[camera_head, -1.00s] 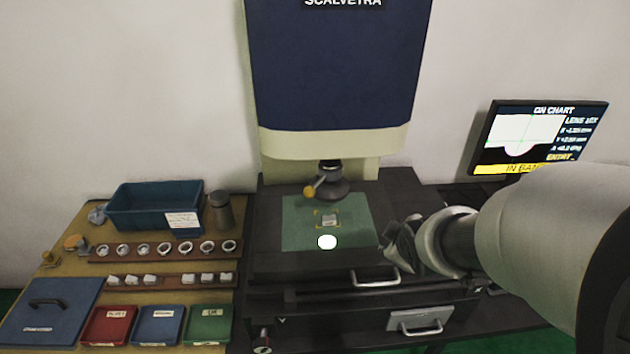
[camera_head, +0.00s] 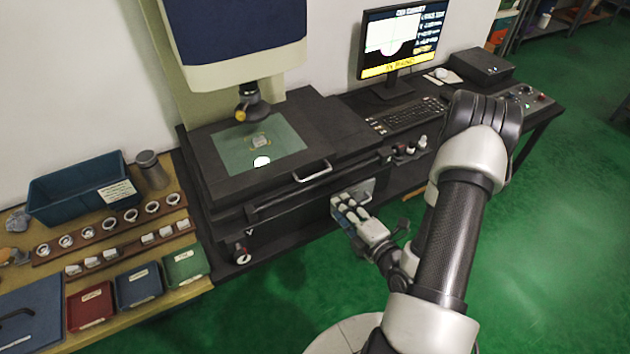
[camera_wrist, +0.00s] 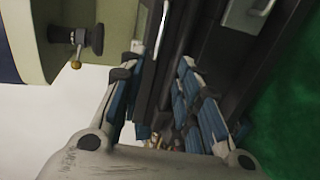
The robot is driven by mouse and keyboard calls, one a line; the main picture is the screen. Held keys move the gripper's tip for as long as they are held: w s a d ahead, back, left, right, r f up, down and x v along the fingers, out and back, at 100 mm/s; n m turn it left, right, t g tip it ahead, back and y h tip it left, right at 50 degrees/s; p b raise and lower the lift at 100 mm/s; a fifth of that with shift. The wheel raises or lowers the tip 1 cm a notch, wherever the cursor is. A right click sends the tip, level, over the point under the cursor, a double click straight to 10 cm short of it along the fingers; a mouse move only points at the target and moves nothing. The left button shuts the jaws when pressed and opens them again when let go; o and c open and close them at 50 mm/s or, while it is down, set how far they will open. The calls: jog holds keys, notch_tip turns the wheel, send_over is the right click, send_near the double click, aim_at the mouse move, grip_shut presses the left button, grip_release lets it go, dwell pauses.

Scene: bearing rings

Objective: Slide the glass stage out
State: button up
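The glass stage (camera_head: 229,156) is a flat green plate in the dark top of the measuring machine, with a small pale part (camera_head: 259,141) and a bright spot on it. A metal bar handle (camera_head: 313,171) is on the stage's front edge; a bar handle also shows in the wrist view (camera_wrist: 161,38). My gripper (camera_head: 346,207) is in front of the machine, below and right of that handle, before a pale lower panel (camera_head: 367,187). In the wrist view its two fingers (camera_wrist: 158,75) are spread apart with nothing held. The gripper hides part of the panel.
The lens (camera_head: 251,107) hangs over the stage. A monitor (camera_head: 403,40) and keyboard (camera_head: 408,116) stand right of it. A bench at left holds a blue bin (camera_head: 82,188), ring racks and small red, blue and green trays. The green floor at right is clear.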

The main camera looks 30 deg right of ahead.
aim_at(313, 177)
jog(key=b+x, duration=0.1)
jog(key=x, duration=1.6)
jog(key=shift+w+b, duration=0.2)
jog(key=shift+b, duration=0.15)
grip_shut()
